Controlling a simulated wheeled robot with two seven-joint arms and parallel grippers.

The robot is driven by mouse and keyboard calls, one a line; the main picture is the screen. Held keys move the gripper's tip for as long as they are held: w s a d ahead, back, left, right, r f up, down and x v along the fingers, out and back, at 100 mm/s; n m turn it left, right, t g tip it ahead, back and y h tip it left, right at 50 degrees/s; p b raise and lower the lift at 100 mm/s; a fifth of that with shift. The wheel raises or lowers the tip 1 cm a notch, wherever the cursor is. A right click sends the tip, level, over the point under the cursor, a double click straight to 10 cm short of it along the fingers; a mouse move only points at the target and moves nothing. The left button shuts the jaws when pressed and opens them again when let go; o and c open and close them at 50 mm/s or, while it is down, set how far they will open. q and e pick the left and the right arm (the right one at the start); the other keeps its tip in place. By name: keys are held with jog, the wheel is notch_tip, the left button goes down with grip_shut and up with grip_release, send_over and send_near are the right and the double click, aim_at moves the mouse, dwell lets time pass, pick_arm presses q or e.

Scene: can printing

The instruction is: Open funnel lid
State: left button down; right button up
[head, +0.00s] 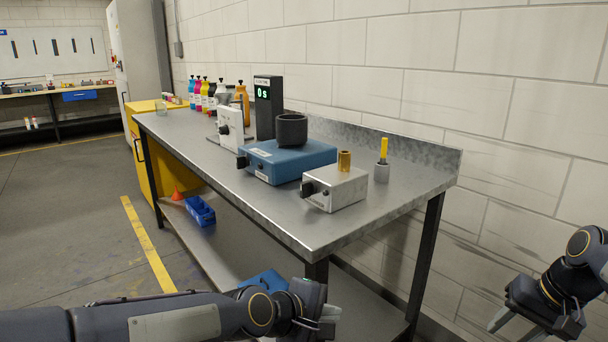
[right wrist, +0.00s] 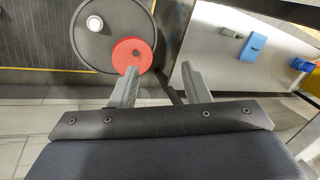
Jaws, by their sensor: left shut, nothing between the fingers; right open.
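A red round disc (right wrist: 132,55), which looks like the funnel lid, lies flat over a dark round drum-like top (right wrist: 95,45) in the right wrist view. A small dark fitting shows at its right edge. My right gripper (right wrist: 158,72) is open and empty, with its left fingertip overlapping the disc's lower edge in the picture; I cannot tell whether they touch. The right gripper also shows at the lower right of the head view (head: 514,326). My left gripper (head: 329,320) is shut and empty in front of the workbench. The disc and drum are not in the head view.
A metal workbench (head: 330,228) bears a blue device (head: 285,162), a grey box (head: 335,190) and several bottles. Its lower shelf holds a blue bin (head: 200,212) and a small orange cone (head: 177,194). A block wall stands behind. The floor at left is clear.

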pick_arm(q)
jog(key=s+a+r+m+y, duration=0.1)
jog(key=s+a+m+y, duration=0.3)
jog(key=a, duration=0.8)
jog(key=s+a+f+m+g, duration=0.1)
jog(key=s+a+f+m, duration=0.2)
jog(key=s+a, duration=0.55)
jog(key=s+a+f+m, duration=0.25)
jog(key=s+a, duration=0.25)
jog(key=s, duration=0.6)
pick_arm(e)
jog(key=s+a+f+n+t+p, duration=0.1)
jog(key=s+a+n, duration=0.1)
jog(key=s+a, duration=0.6)
jog(key=s+a+f+n+t+y, duration=0.1)
jog(key=s+a+f+n+t, duration=0.1)
jog(key=s+a, duration=0.7)
jog(key=shift+s+f+n+p, duration=0.2)
jog(key=shift+s+n+p, duration=0.1)
jog(key=shift+s+p, duration=0.15)
notch_tip(320, 180, up, 21)
jog(key=p, duration=2)
jog(key=shift+w+f+p, duration=0.1)
jog(key=shift+p, duration=0.2)
jog(key=shift+c, duration=0.2)
pick_arm(q)
notch_tip(320, 180, up, 22)
jog(key=y, duration=0.1)
jog(key=shift+f, duration=0.15)
